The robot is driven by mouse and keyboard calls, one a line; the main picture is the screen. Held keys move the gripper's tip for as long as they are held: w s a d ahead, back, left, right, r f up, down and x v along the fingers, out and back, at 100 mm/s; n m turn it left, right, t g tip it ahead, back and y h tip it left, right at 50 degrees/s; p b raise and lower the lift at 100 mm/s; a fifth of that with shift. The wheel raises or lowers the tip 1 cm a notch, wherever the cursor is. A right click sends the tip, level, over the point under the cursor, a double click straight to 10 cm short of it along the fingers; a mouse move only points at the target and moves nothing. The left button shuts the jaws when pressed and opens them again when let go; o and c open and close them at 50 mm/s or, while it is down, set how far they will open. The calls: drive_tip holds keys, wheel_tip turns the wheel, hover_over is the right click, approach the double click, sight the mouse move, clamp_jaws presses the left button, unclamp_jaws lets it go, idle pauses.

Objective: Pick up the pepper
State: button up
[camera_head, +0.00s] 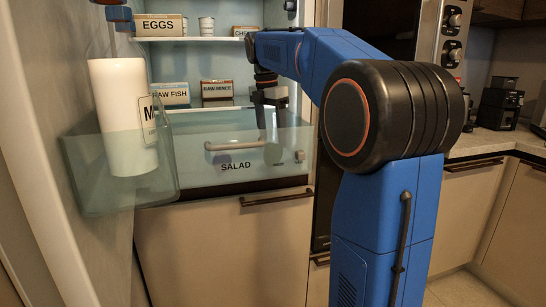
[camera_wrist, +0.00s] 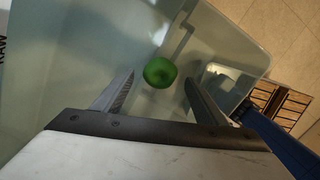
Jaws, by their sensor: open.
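A green pepper (camera_wrist: 160,73) lies in the clear salad drawer, seen in the wrist view between and just beyond my open fingers. The drawer, labelled SALAD (camera_head: 240,178), sits low in the open fridge in the head view. My gripper (camera_wrist: 160,95) is open and empty, with the pepper ahead of its fingertips and no contact that I can make out. In the head view my gripper (camera_head: 272,125) reaches down at the drawer. The pepper cannot be made out in the head view.
The fridge door with a white milk container (camera_head: 122,110) in its clear bin (camera_head: 105,195) stands open at left. Boxes labelled EGGS (camera_head: 160,25), RAW FISH (camera_head: 171,94) and RAW MINCE (camera_head: 217,90) sit above and behind the drawer. The drawer walls surround my fingers closely.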

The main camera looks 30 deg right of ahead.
drive_tip(key=f, duration=0.4)
drive_tip(key=shift+d, duration=0.2)
drive_tip(key=c, duration=1.2)
